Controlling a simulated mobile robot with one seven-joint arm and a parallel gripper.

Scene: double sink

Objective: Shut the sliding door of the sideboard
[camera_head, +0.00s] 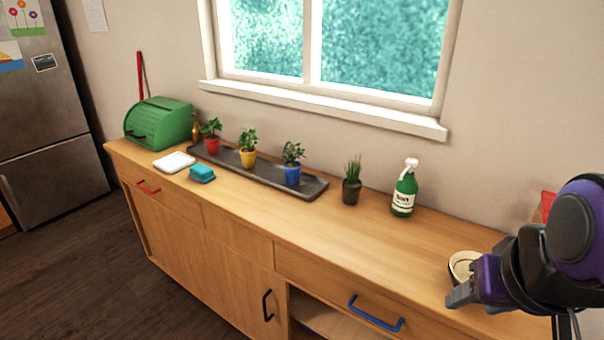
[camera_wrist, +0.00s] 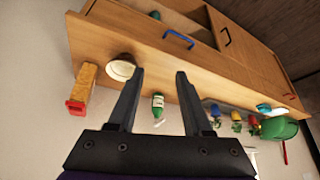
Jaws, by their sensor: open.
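The wooden sideboard (camera_head: 380,240) runs along the wall under the window. Its sliding door (camera_head: 238,290) has a black handle (camera_head: 267,305) and stands partly open, with a dark open compartment (camera_head: 325,320) to the right of it. In the wrist view, which is turned over, the sliding door (camera_wrist: 247,58) and its black handle (camera_wrist: 228,36) show at upper right. My gripper (camera_head: 462,293) is over the right end of the sideboard top, well away from the door. In the wrist view the two fingers (camera_wrist: 160,74) are apart with nothing between them.
Above the opening is a drawer with a blue handle (camera_head: 376,314). On the top stand a green spray bottle (camera_head: 404,192), a dark plant pot (camera_head: 351,190), a tray (camera_head: 318,189) of potted plants, and a green bread box (camera_head: 158,124). A bowl (camera_head: 461,264) lies beside my gripper.

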